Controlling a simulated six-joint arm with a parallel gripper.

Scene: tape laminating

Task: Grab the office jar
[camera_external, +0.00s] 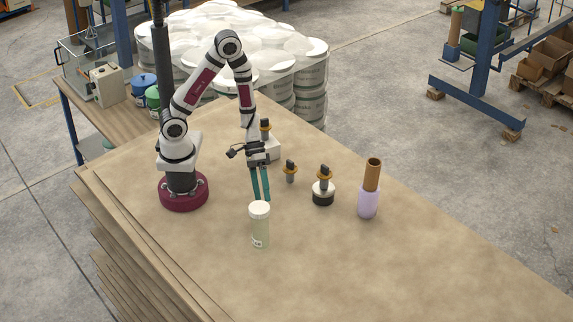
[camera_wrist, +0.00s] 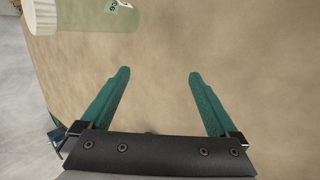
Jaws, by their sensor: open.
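The jar (camera_external: 260,228) stands upright on the table, with a white lid, a pale greenish clear body and a small label low on its side. In the wrist view the jar (camera_wrist: 85,18) is at the top left, partly cut off by the frame edge, with its ribbed white lid to the left. My gripper (camera_external: 261,198) points down just behind the jar in the external view. In the wrist view the two green fingers of my gripper (camera_wrist: 159,72) are spread apart with only table between them.
The brown table (camera_external: 330,270) is clear in front and to the right of the jar. A small orange-topped tool (camera_external: 290,172), a similar piece on a black and white base (camera_external: 323,188) and a lilac bottle with a brown top (camera_external: 368,190) stand to the right.

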